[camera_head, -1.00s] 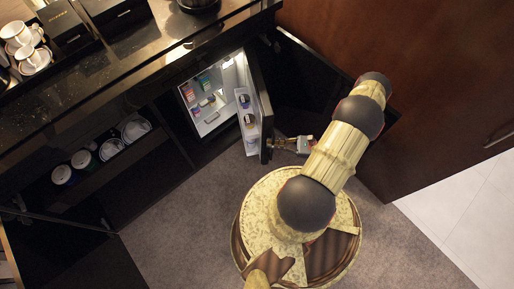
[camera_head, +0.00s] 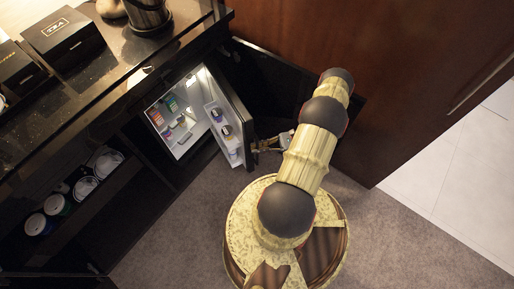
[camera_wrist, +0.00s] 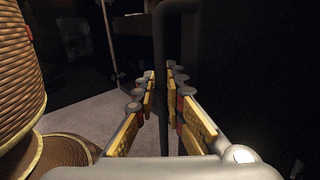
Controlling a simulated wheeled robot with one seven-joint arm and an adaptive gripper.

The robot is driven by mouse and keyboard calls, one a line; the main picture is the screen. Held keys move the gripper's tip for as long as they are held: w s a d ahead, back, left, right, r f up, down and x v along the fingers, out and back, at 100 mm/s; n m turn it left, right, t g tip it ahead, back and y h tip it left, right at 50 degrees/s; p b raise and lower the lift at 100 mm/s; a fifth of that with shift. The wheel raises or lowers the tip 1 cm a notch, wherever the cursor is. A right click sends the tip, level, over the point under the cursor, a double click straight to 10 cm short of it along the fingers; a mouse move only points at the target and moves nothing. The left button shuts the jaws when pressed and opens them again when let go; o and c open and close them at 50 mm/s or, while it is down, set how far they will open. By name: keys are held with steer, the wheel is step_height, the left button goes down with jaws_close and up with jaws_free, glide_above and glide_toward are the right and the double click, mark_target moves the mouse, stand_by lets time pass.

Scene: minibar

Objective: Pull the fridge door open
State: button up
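The fridge (camera_head: 188,112) is lit inside and stands in the dark cabinet under the counter. Its door (camera_head: 238,115) stands partly open, swung out toward the right, with door shelves holding small items. My gripper (camera_head: 262,147) is at the outer side of the door near its free edge. In the wrist view, a dark vertical bar, which looks like the door handle (camera_wrist: 162,55), runs between the two yellow-padded fingers of my gripper (camera_wrist: 163,75). The fingers are close around it at the tips. Exact contact is hard to see.
An open cabinet door panel (camera_head: 285,85) stands behind my arm, beside a brown wooden panel (camera_head: 400,90). The counter (camera_head: 110,85) holds black boxes and an ice bucket. Cups sit on the shelf at left (camera_head: 60,200). The carpet (camera_head: 180,240) in front is clear.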

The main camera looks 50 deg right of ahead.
mark_target(257, 139)
steer(key=shift+o, duration=0.2)
steer(key=shift+d, duration=0.1)
step_height(257, 139, up, 10)
stand_by(0.6)
steer(key=shift+c, duration=0.5)
